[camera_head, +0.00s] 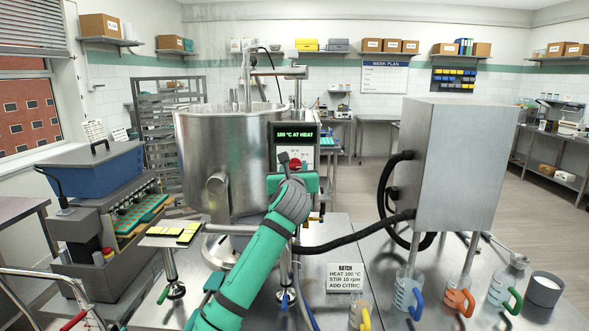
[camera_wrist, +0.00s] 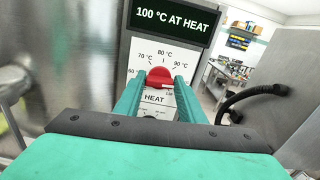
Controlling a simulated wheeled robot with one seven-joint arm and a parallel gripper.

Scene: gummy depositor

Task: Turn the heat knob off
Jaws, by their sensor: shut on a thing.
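The red heat knob (camera_wrist: 160,77) sits on a white dial plate (camera_wrist: 147,52) marked from 60 °C upward and labelled HEAT. My gripper (camera_wrist: 160,84) has its two green fingers on either side of the knob and is shut on it. The display (camera_wrist: 172,15) above reads 100 °C AT HEAT. In the head view, the knob (camera_head: 295,163) shows as a small red spot beyond my gripper (camera_head: 291,172), below the display (camera_head: 296,132). My fingers and wrist hide the lower dial, and the knob's exact pointing is hard to tell.
The big steel kettle (camera_head: 225,150) stands left of the control panel. A steel box (camera_head: 450,165) with black hoses (camera_head: 355,237) stands to the right. A BATCH card (camera_head: 346,277) and several jugs with coloured handles (camera_head: 410,290) stand on the steel table (camera_head: 330,235) in front.

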